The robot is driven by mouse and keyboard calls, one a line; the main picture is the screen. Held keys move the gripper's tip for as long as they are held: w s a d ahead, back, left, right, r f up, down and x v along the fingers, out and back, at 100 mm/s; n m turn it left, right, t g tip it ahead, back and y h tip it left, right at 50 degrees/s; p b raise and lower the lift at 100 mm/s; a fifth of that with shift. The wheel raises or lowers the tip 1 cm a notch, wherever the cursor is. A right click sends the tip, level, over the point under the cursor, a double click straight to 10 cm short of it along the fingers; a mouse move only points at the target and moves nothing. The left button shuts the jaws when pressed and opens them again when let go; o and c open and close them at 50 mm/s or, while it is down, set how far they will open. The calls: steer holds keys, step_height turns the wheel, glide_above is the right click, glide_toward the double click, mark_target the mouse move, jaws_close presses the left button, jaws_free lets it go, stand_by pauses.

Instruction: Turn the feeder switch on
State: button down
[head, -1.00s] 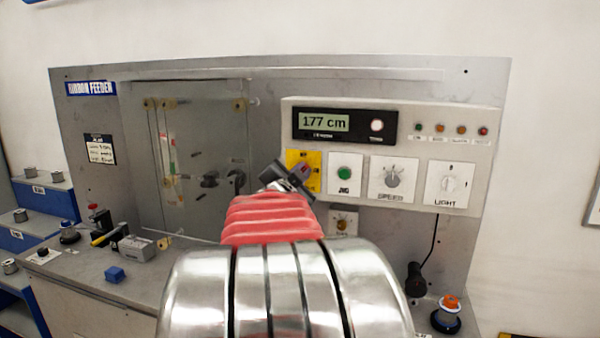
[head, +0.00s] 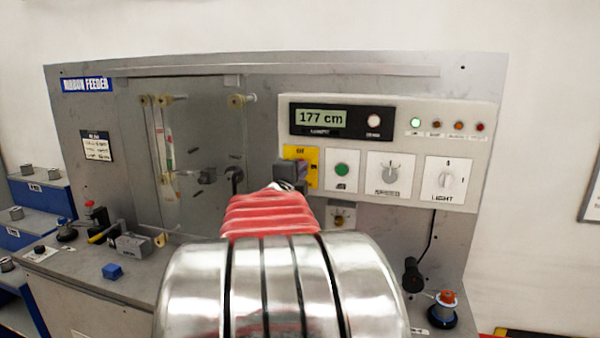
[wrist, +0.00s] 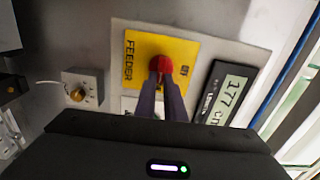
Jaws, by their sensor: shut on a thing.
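The feeder switch is a red knob (wrist: 161,64) on a yellow plate (wrist: 180,45) marked FEEDER in the wrist view. In the head view the yellow plate (head: 313,158) is at the left end of the control panel, and the knob is mostly hidden by my gripper. My gripper (head: 291,172) is at the plate, with its two dark fingers shut on the red knob. The fingers also show in the wrist view (wrist: 162,75). The leftmost indicator lamp (head: 415,122) glows bright green.
The display (head: 321,118) reads 177 cm. A green button (head: 342,170), a speed dial (head: 390,172) and a light dial (head: 444,182) sit to the right of the switch. A small knob (head: 342,216) is below. A blue cube (head: 113,271) lies on the bench.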

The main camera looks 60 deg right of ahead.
steer(key=shift+s+d+f+m, duration=0.1)
steer(key=shift+s+f+m, duration=0.1)
steer(key=shift+m, duration=0.1)
steer(key=c, duration=2.2)
jaws_free()
steer(key=o, duration=0.4)
steer(key=shift+r, duration=0.1)
steer(key=shift+c, duration=0.2)
steer(key=shift+w, duration=0.1)
steer(key=s+a, duration=0.2)
steer(key=a, duration=1.1)
steer(key=shift+a, duration=0.35)
